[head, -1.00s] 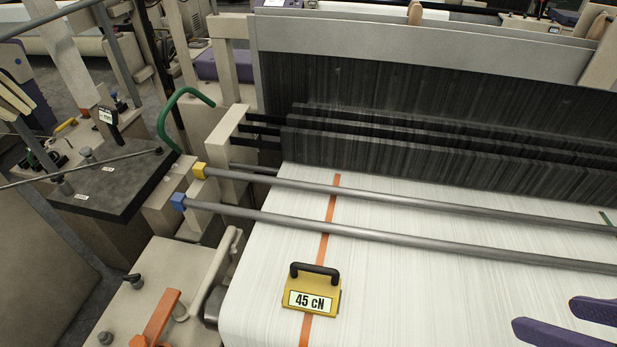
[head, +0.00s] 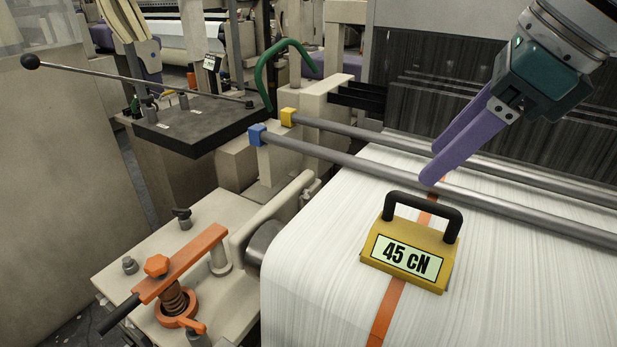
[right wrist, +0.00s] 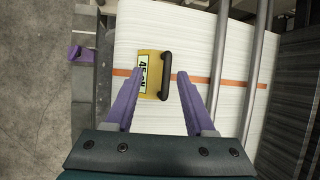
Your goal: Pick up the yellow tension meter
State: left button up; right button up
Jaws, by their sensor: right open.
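The yellow tension meter (head: 411,254) has a black handle and a label reading "45 CN". It stands on the white warp sheet, over the orange stripe (head: 387,312). My right gripper (head: 432,166) has purple fingers and is open, reaching down from the upper right above and behind the meter in the head view. In the right wrist view, the meter (right wrist: 150,74) shows between the open fingers of the right gripper (right wrist: 160,76), not held. My left gripper is not in the head view. A small purple piece (right wrist: 82,52) at the left of the wrist view may be part of it.
Two grey rods with a blue end block (head: 257,135) and a yellow end block (head: 288,117) cross behind the meter. An orange lever (head: 180,264) stands on the loom's left side. The sheet around the meter is clear.

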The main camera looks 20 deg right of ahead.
aim_at(420, 199)
jog(key=shift+h, duration=0.6)
jog(key=f, duration=0.1)
jog(key=w+d+f+p, duration=0.1)
jog(key=f, duration=0.2)
jog(key=shift+w+d, duration=0.3)
jog(key=shift+w, duration=0.1)
jog(key=p+x, duration=0.1)
jog(key=x, duration=0.1)
jog(key=s+p+x, duration=0.1)
jog(key=x, duration=0.2)
jog(key=shift+f, duration=0.2)
jog(key=shift+w+a+f, duration=0.1)
jog(key=shift+w+f, duration=0.15)
jog(key=shift+f, duration=0.2)
grip_shut()
